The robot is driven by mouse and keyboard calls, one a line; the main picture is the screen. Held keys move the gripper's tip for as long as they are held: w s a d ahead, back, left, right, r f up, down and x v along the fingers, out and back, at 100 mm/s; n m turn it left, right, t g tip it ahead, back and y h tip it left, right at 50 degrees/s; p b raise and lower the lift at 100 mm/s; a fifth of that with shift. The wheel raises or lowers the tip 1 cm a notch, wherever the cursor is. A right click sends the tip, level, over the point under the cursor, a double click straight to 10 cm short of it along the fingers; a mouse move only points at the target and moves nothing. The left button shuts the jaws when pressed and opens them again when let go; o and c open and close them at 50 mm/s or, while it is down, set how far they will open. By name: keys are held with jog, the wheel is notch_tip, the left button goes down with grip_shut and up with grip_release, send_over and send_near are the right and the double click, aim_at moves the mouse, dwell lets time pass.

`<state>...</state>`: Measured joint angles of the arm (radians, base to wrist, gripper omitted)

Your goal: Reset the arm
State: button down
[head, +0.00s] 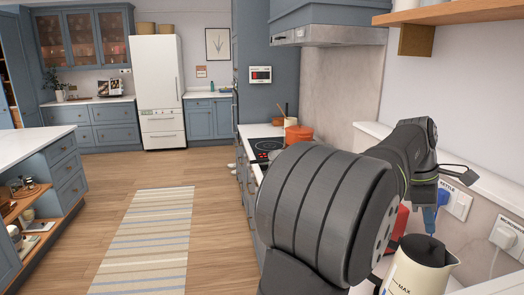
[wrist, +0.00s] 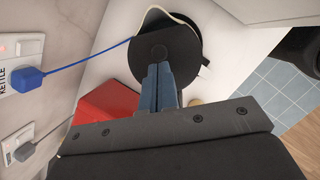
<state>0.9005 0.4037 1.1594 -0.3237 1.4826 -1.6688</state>
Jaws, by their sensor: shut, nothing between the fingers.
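My gripper (head: 430,230) is at the right of the head view, with its blue fingers pointing down just above a cream kettle (head: 408,277) with a dark lid. In the wrist view my gripper (wrist: 156,70) shows its two blue fingers together, with nothing between them. The fingertips overlap the round black top of the kettle (wrist: 182,42) there. I cannot tell whether they touch it. My arm fills the middle and right of the head view and hides part of the counter.
A blue plug (head: 442,196) sits in a wall socket labelled KETTLE; its blue cord runs toward the kettle in the wrist view. A grey plug (wrist: 22,151) is below it there. A red object (wrist: 103,110) lies close beside the fingers. A wooden shelf (head: 450,12) hangs above.

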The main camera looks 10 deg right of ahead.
jog(key=shift+w+a+r+g+h, duration=0.45)
jog(key=shift+w+a+g+h, duration=0.35)
jog(key=shift+g+h, duration=0.2)
jog(key=shift+w+a+f+g+h, duration=0.2)
jog(key=shift+w+a+g+h, duration=1.15)
jog(key=shift+g+h, duration=0.3)
jog(key=shift+w+a+f+g+h, duration=0.15)
jog(key=shift+w+a+g+h, duration=1.2)
jog(key=shift+g+h, duration=0.3)
jog(key=shift+d, duration=0.1)
